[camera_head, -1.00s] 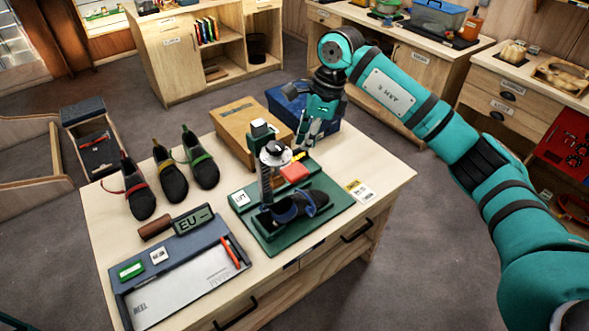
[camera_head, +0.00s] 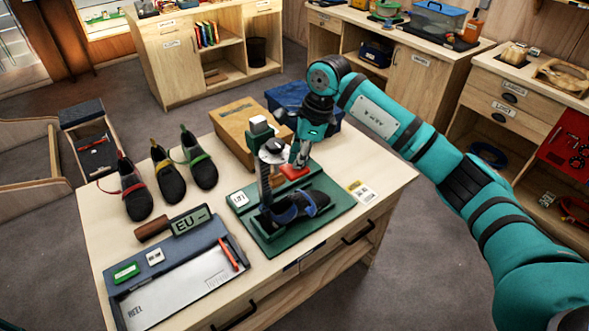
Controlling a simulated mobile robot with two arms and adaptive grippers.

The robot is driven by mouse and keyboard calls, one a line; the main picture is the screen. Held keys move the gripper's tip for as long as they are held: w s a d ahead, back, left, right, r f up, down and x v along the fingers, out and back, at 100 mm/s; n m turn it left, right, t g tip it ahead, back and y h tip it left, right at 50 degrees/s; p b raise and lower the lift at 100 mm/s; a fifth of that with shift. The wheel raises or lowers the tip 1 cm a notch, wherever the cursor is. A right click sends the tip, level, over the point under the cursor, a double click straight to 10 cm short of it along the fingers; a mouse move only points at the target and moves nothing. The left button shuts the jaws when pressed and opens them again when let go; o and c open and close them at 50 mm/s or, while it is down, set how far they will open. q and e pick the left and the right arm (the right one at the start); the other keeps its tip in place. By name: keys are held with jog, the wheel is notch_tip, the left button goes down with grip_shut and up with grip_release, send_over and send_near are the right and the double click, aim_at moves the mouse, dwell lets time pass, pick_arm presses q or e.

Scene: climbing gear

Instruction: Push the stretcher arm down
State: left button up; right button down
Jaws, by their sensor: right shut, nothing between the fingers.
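The stretcher stands on a green base board (camera_head: 325,222) on the table. A dark shoe with a blue strap (camera_head: 300,206) sits on the base below the red pad. My right gripper (camera_head: 299,163) is shut and empty, pointing down at the red pad from above. Its tips look very close to the pad; I cannot tell if they touch. My left gripper is not in view.
Three shoes (camera_head: 168,178) stand at the table's left. A grey measuring board (camera_head: 175,297) lies at the front left. A cardboard box (camera_head: 238,122) and a blue box (camera_head: 288,96) stand behind the stretcher. A card (camera_head: 361,191) lies to its right.

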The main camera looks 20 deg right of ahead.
jog(key=s+d+f+b, duration=0.1)
jog(key=d+f+b, duration=0.2)
jog(key=f+b, duration=0.9)
jog(key=shift+f, duration=0.7)
dwell(0.3)
jog(key=v, duration=1.2)
